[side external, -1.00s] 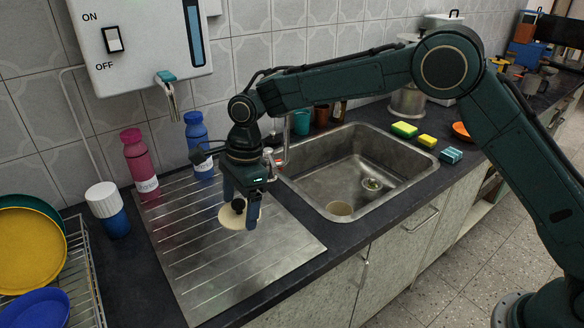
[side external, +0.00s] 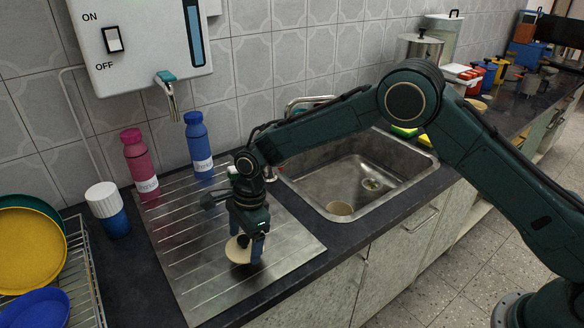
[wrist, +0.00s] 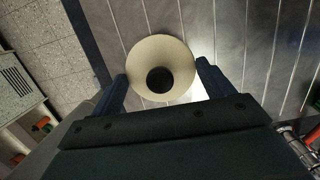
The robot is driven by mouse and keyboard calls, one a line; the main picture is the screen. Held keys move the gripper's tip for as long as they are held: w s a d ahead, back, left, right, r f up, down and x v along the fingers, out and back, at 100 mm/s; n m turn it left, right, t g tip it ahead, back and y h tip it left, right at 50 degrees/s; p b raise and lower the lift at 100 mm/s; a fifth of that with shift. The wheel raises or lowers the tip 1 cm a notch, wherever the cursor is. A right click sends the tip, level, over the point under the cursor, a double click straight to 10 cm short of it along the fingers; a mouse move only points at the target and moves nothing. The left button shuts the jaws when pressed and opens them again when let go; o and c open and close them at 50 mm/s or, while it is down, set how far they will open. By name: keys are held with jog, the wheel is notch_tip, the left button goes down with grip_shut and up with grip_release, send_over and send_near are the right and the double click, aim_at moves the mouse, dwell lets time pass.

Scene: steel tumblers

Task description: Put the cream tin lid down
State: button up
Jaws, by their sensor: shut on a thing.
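The cream tin lid (side external: 236,252) is a round pale disc with a dark knob in its middle. It is between the fingers of my gripper (side external: 246,250), low over the ribbed steel drainboard (side external: 190,265). In the wrist view the lid (wrist: 148,52) shows face-on, with its dark knob between the two fingertips of my gripper (wrist: 160,82). My gripper is shut on the lid. I cannot tell whether the lid's underside touches the drainboard.
A pink bottle (side external: 140,163) and a blue bottle (side external: 198,146) stand at the back of the drainboard. A white-topped blue jar (side external: 108,210) and a dish rack (side external: 85,270) are at left. The sink (side external: 350,175) lies to the right. The drainboard's front is clear.

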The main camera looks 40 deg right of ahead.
aim_at(246, 246)
jog(key=shift+f, duration=1.6)
jog(key=o, duration=0.9)
jog(key=shift+f, duration=0.1)
jog(key=shift+d+r, duration=0.35)
jog(key=shift+r, duration=1.65)
jog(key=shift+d+r, duration=0.35)
jog(key=shift+r, duration=1.65)
jog(key=shift+d+r, duration=0.35)
jog(key=shift+r, duration=1.65)
